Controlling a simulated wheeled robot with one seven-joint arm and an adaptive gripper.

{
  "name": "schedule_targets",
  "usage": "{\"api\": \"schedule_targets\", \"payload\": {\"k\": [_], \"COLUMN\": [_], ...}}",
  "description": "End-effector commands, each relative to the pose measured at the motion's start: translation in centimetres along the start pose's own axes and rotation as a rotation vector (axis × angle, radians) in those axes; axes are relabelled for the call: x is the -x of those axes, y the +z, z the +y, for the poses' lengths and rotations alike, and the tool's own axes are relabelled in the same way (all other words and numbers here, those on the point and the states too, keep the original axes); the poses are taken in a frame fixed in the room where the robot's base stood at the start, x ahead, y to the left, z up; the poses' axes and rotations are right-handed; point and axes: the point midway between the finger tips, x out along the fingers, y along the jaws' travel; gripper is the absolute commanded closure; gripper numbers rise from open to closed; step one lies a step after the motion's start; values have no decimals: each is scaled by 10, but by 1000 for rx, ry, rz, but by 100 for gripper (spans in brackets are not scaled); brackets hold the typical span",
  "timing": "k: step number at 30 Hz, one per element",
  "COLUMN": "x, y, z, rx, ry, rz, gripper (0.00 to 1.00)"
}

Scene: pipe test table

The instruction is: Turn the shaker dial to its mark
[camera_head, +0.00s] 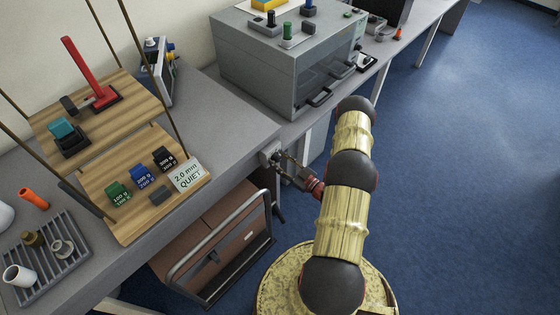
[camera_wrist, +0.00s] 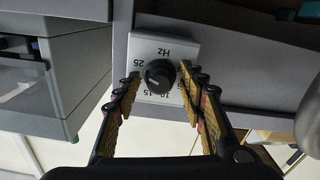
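The shaker dial is a round black knob (camera_wrist: 159,73) on a pale plate (camera_wrist: 149,48) marked "Hz" with numbers including 25, 15 and 10, which appear upside down in the wrist view. A light pointer line shows on the knob's face. Which number is its mark I cannot tell. My gripper (camera_wrist: 161,82) is open, with one finger on each side of the knob and a visible gap on both sides. In the head view my gripper (camera_head: 281,169) reaches the dial's plate (camera_head: 268,152) at the bench front; the knob is hard to make out there.
A two-level hanging wooden shelf (camera_head: 135,215) holds coloured weights and a "2.0 mm QUIET" card (camera_head: 188,175). A grey cabinet (camera_head: 265,65) stands on the bench behind. A brown cart with a metal handle (camera_head: 215,245) is below the bench edge. The blue floor at right is clear.

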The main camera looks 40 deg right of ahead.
Motion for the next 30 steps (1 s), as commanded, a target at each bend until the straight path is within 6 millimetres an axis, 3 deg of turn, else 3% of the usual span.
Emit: {"api": "schedule_targets", "payload": {"k": [20,30], "x": [0,0], "y": [0,1], "z": [0,-1], "rx": [0,45], "ry": [0,-1], "rz": [0,-1], "gripper": [100,100]}}
